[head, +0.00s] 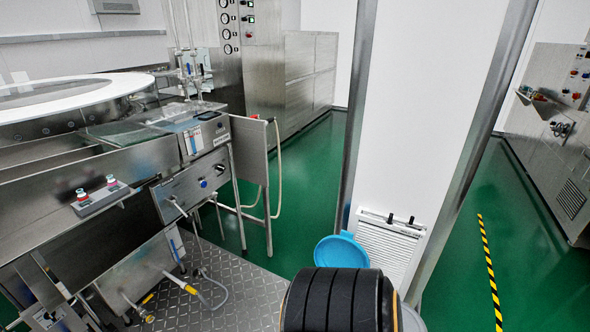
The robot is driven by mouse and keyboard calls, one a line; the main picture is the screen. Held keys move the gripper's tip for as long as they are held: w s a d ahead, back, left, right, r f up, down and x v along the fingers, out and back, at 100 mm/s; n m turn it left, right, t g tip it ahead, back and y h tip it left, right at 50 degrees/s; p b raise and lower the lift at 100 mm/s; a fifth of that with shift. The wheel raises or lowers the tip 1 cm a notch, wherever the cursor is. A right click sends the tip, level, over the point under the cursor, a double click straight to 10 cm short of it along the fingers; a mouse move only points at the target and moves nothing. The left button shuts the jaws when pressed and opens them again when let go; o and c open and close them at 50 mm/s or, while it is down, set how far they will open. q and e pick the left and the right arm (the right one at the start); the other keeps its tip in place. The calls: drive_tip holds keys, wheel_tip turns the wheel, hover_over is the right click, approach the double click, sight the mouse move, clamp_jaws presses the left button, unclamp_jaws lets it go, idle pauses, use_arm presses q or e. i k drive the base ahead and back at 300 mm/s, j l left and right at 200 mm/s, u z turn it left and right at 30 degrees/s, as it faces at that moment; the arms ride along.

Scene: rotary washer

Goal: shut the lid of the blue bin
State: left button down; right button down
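The bin's blue lid (342,251) shows at the lower middle of the head view, standing raised and tilted, in front of the white pillar. Most of the bin below it is hidden behind a large black ribbed rounded form at the bottom edge; I cannot tell for sure whether that form is part of me. A small pale grey curved piece (412,320) shows at its right, perhaps the bin's side. Neither of my grippers is in view.
A steel washer machine (190,190) with a control panel fills the left. A white pillar (420,110) with metal edges and a vent grille (390,245) stands behind the lid. Green floor (300,215) lies open left of the pillar, and a yellow-black stripe (488,265) marks the right.

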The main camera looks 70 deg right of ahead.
sight(337, 251)
drive_tip(key=i+z, duration=0.4)
drive_tip(key=i+j+z, duration=0.1)
drive_tip(key=i+z, duration=0.25)
drive_tip(key=i+j+z, duration=0.15)
drive_tip(key=z, duration=0.25)
drive_tip(key=i+l+z, duration=0.1)
drive_tip(key=z, duration=0.35)
drive_tip(key=i+z, duration=0.25)
drive_tip(key=z, duration=0.25)
drive_tip(key=i+z, duration=0.2)
drive_tip(key=z, duration=0.25)
drive_tip(key=i+j+z, duration=0.15)
drive_tip(key=z, duration=0.3)
drive_tip(key=i+j+z, duration=0.15)
drive_tip(key=z, duration=0.3)
drive_tip(key=i+j+z, duration=0.1)
drive_tip(key=z, duration=0.4)
drive_tip(key=j+z, duration=0.45)
drive_tip(key=i+l, duration=0.05)
